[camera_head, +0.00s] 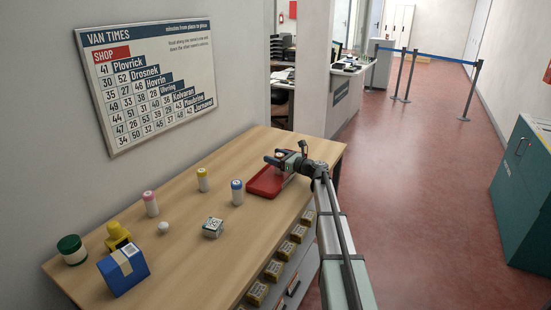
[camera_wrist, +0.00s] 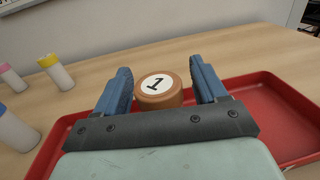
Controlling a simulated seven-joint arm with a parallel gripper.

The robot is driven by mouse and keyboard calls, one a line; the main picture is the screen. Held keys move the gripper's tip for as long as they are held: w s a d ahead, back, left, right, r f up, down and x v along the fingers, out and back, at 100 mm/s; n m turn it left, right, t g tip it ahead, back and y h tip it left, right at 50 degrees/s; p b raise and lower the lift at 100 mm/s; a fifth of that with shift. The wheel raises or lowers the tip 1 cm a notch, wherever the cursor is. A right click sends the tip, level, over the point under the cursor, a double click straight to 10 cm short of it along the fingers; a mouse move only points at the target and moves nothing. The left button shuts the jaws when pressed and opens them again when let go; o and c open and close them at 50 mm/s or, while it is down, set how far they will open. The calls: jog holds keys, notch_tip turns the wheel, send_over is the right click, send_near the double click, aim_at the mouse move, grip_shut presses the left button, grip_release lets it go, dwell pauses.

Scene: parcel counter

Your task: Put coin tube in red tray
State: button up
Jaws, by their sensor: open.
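A brown coin tube (camera_wrist: 162,98) with a white top marked "1" is upright between the fingers of my gripper (camera_wrist: 163,88) in the wrist view. In the head view my gripper (camera_head: 284,158) is over the red tray (camera_head: 262,190) at the table's far right end, mostly covering the tube.
White tubes with pink (camera_head: 151,204), yellow (camera_head: 203,180) and blue (camera_head: 238,192) caps stand left of the tray.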

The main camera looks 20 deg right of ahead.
jog(key=v, duration=1.2)
